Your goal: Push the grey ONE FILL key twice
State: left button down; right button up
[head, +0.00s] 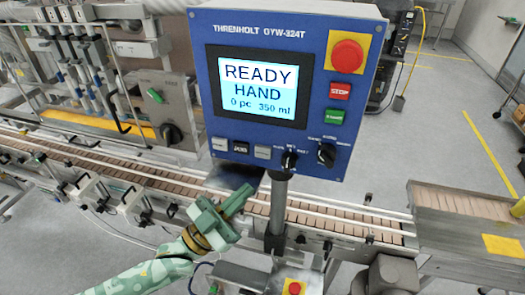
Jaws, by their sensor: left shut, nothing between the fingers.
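The blue control panel (212,100) stands on a post in the middle of the head view. Its screen (260,85) reads READY, HAND, 0 pc, 350 ml. Under the screen is a row of small keys: a grey key (219,144) at left, a black key (240,147) and another grey key (262,152). Their lettering is too small for me to tell which grey one is ONE FILL. My left gripper (244,193) is shut and empty, below the key row and apart from the panel. My right gripper is not in view.
A conveyor (340,215) runs behind the post. Another red button (294,288) is at the bottom.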

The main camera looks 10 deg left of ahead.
pick_arm(q)
jog(key=b, duration=0.3)
send_near(269, 151)
jog(key=d+r, duration=0.2)
jog(key=d, duration=0.1)
jog(key=shift+w+r, duration=0.15)
jog(key=shift+w, duration=0.25)
jog(key=shift+w+r, duration=0.15)
jog(key=shift+w, duration=0.8)
jog(key=shift+b, duration=0.3)
dwell(0.3)
jog(key=shift+w+d, duration=0.1)
jog(key=shift+w, duration=0.3)
jog(key=shift+w, duration=0.4)
dwell(0.6)
jog(key=shift+s, duration=0.85)
